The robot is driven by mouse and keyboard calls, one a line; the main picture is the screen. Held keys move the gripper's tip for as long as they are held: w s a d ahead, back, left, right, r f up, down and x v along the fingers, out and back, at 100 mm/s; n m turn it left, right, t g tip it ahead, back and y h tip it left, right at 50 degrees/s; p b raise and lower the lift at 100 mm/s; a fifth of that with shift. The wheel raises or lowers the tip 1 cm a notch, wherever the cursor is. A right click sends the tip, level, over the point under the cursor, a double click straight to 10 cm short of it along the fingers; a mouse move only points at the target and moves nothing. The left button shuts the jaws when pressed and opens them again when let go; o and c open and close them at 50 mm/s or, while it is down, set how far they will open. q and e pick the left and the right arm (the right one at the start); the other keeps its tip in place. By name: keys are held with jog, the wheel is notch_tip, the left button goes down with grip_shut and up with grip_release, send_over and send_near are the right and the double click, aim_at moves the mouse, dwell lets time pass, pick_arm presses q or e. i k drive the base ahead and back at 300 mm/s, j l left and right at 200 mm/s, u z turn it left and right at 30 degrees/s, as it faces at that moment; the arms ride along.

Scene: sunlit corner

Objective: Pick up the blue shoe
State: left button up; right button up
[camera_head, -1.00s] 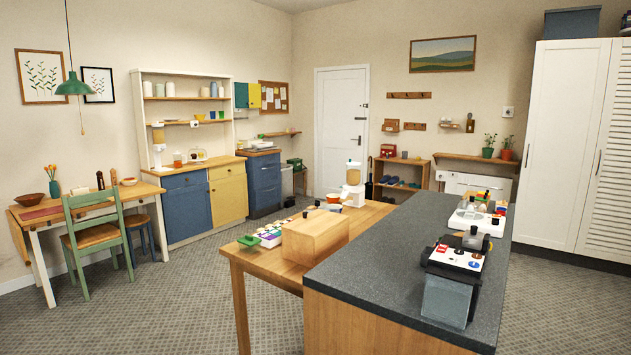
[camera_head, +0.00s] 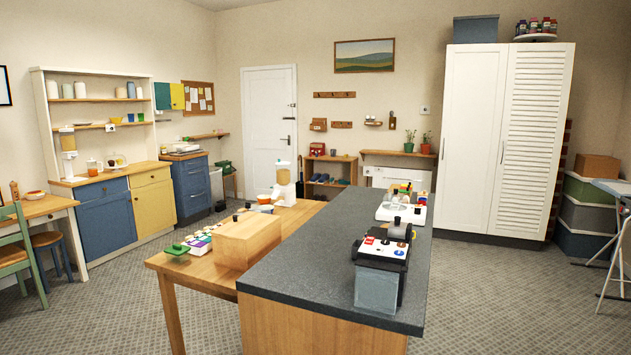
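A wooden shoe rack (camera_head: 354,171) stands against the back wall, to the right of the white door. Small dark blue shoes (camera_head: 322,178) rest on its lower shelf, far from me. They are too small to make out singly. Neither of my grippers is in view.
A dark-topped counter (camera_head: 335,262) with a joined wooden table (camera_head: 200,272) fills the middle, carrying devices and a wooden box (camera_head: 250,240). Carpeted floor (camera_head: 480,295) is open to the right, before a white wardrobe (camera_head: 465,150). Stacked crates (camera_head: 585,215) stand at the far right.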

aim_at(316, 177)
jog(key=i+j+u, duration=0.3)
jog(key=i+u, duration=0.35)
jog(key=i+j+u, duration=0.15)
jog(key=i+u, duration=1.15)
jog(key=i, duration=0.4)
jog(key=i+l+u, duration=0.1)
jog(key=i+u, duration=0.2)
jog(key=i, duration=0.4)
jog(key=i+z, duration=0.2)
jog(key=i, duration=0.5)
jog(key=i+j+z, duration=0.2)
jog(key=i, duration=0.45)
jog(key=i+l+z, duration=0.1)
jog(key=i+z, duration=0.4)
jog(key=i+j+z, duration=0.1)
jog(key=i+z, duration=0.35)
jog(key=i, duration=0.15)
jog(key=i+l+z, duration=0.1)
jog(key=i+z, duration=0.6)
jog(key=i+j+z, duration=0.1)
jog(key=i+z, duration=0.25)
jog(key=i+l+z, duration=0.1)
jog(key=i+z, duration=0.2)
jog(key=i, duration=0.35)
jog(key=i+z, duration=0.25)
jog(key=i, duration=0.35)
